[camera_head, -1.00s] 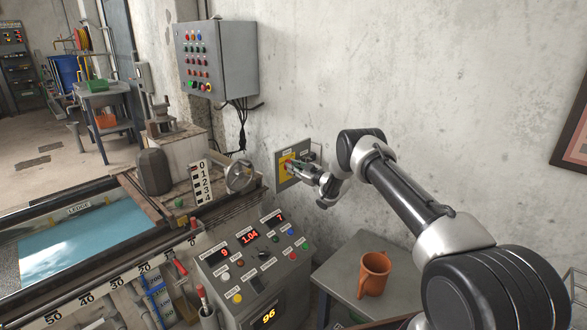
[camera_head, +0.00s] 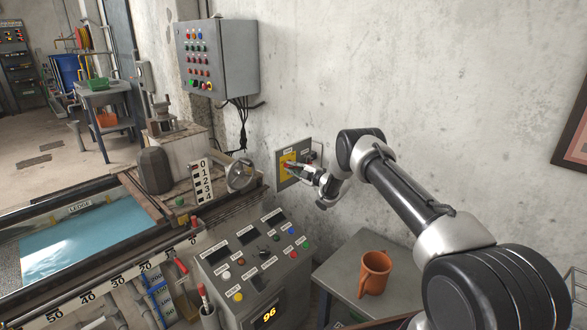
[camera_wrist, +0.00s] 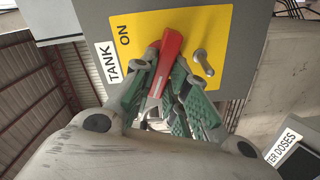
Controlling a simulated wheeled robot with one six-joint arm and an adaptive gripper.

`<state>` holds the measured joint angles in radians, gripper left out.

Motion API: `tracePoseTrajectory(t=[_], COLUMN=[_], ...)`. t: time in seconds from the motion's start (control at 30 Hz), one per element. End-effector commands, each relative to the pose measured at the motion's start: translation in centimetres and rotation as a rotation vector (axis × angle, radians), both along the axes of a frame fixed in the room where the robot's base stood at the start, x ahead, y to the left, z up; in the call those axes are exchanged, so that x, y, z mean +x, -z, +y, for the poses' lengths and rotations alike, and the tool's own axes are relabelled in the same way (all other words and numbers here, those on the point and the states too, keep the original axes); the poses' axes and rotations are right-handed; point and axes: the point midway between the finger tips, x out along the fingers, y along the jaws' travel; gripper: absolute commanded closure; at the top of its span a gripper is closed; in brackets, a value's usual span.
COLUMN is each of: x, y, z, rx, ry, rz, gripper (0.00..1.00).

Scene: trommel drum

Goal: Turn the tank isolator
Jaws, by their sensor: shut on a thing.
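The tank isolator has a red handle (camera_wrist: 171,45) on a yellow plate (camera_wrist: 225,35) marked ON, beside a TANK label (camera_wrist: 108,62). In the head view its yellow plate (camera_head: 287,158) sits on a grey wall panel. My gripper (camera_wrist: 163,78) is shut on the red handle, with green-padded fingers on either side of it. The handle stands slanted in the wrist view, and its lower part is partly hidden between the fingers. In the head view my gripper (camera_head: 300,170) hides most of the handle. A metal peg (camera_wrist: 203,61) sticks out of the plate beside the handle.
A control console (camera_head: 255,265) stands below, with dark upper displays and a lit 96 (camera_head: 269,315). A handwheel (camera_head: 240,175) is just left of the isolator. A grey control box (camera_head: 218,58) hangs on the wall.

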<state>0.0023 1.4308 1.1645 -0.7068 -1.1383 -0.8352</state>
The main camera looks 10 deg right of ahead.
Motion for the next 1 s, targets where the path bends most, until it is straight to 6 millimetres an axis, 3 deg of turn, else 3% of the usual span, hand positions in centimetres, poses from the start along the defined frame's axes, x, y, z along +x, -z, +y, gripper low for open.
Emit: tracePoseTrajectory(t=[0.5,1.0], x=[-0.09,-0.11], y=[0.51,0.63], z=[0.05,0.05], rx=[-0.277,-0.332], ry=[0.0,0.0], rz=[-0.199,-0.237], gripper=[1.0,1.0])
